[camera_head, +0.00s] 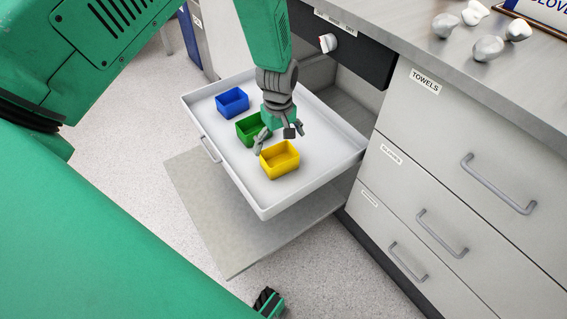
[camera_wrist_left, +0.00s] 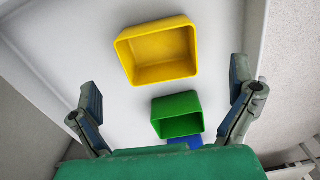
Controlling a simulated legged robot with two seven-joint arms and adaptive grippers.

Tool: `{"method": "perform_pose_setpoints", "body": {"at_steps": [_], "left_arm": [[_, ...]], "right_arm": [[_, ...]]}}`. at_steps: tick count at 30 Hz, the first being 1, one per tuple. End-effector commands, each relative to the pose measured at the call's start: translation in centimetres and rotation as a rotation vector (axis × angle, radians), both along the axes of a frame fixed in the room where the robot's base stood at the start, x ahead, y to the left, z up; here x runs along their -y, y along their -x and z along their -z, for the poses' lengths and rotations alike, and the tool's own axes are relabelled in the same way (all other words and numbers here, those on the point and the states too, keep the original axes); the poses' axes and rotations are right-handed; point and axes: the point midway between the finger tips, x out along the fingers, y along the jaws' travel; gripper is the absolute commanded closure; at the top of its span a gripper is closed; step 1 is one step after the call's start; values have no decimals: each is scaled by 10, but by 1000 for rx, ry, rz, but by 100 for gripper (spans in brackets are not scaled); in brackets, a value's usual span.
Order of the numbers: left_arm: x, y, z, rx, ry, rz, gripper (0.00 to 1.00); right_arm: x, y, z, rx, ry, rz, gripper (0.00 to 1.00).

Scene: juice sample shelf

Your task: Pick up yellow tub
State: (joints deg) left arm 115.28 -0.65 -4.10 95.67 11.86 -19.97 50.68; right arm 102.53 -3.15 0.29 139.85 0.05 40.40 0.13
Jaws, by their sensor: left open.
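The yellow tub (camera_head: 280,160) is an empty open-topped box near the front of a white pulled-out drawer (camera_head: 265,210). In the left wrist view the yellow tub (camera_wrist_left: 158,52) lies ahead of my fingers, near the top of the picture. My left gripper (camera_head: 278,143) hangs over the drawer, fingers spread wide, between the green and yellow tubs. In the left wrist view its open fingers (camera_wrist_left: 168,108) have nothing between their pads that they touch. The green tub (camera_wrist_left: 178,116) appears nearer my palm than the yellow one. My right gripper is not in view.
A green tub (camera_head: 252,129) and a blue tub (camera_head: 232,102) stand farther back in the drawer. A grey cabinet with handled drawers (camera_head: 460,180) is to the right. Pale lumpy objects (camera_head: 487,48) lie on the counter. The drawer's raised rim surrounds the tubs.

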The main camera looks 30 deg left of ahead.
Motion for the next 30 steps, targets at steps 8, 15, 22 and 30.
{"method": "perform_pose_setpoints", "body": {"at_steps": [8,15,22,30], "left_arm": [[0,-1,28,2,0,1,0],[-4,-6,54,1,0,1,0],[-5,-7,80,1,0,3,0],[-5,-7,78,1,0,2,28]], "right_arm": [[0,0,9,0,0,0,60],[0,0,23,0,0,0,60],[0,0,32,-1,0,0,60],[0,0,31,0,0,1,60]]}}
